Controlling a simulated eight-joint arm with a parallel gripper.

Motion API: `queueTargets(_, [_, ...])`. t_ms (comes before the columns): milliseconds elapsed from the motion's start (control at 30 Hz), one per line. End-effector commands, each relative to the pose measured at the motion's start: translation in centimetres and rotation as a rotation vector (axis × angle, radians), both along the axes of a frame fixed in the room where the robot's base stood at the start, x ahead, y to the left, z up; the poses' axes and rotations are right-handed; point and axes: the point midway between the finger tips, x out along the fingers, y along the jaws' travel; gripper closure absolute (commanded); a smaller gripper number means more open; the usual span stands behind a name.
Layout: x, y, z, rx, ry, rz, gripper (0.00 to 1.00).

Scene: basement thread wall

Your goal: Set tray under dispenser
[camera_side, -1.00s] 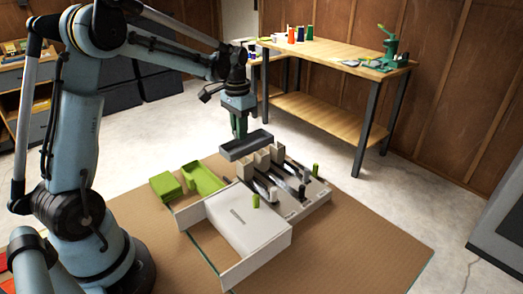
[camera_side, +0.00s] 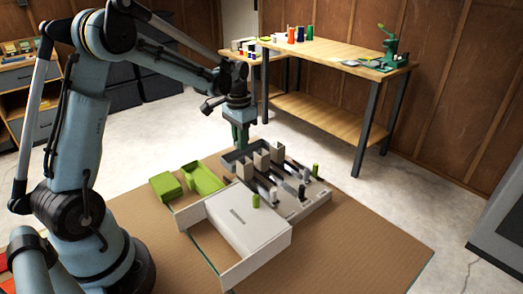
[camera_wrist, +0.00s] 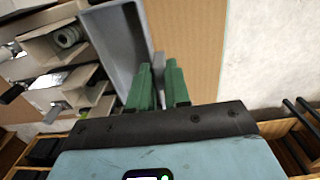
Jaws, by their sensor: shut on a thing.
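The tray (camera_side: 232,158) is a long dark grey open box. It also shows in the wrist view (camera_wrist: 115,42), beside the dispenser. My gripper (camera_side: 240,149), with green fingers (camera_wrist: 161,85), is shut on the tray's near rim. The dispenser (camera_side: 308,207) is a pale low unit with upright beige blocks and dark sloping channels; part of it shows at left in the wrist view (camera_wrist: 38,48). The tray lies along the dispenser's far end, low down, partly hidden behind the blocks. I cannot tell whether it touches the mat.
A white box-like frame (camera_side: 245,222) stands in front of the dispenser. Green spools (camera_side: 315,170) stand near the dispenser. The brown mat (camera_side: 370,240) is clear at front right.

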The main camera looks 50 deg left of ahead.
Motion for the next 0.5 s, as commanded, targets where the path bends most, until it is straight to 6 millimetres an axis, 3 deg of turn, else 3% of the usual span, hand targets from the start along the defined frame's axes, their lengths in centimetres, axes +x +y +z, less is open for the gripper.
queueTargets(500, [0.0, 0.0, -1.6, 0.0, 0.0, 0.0, 1.0])
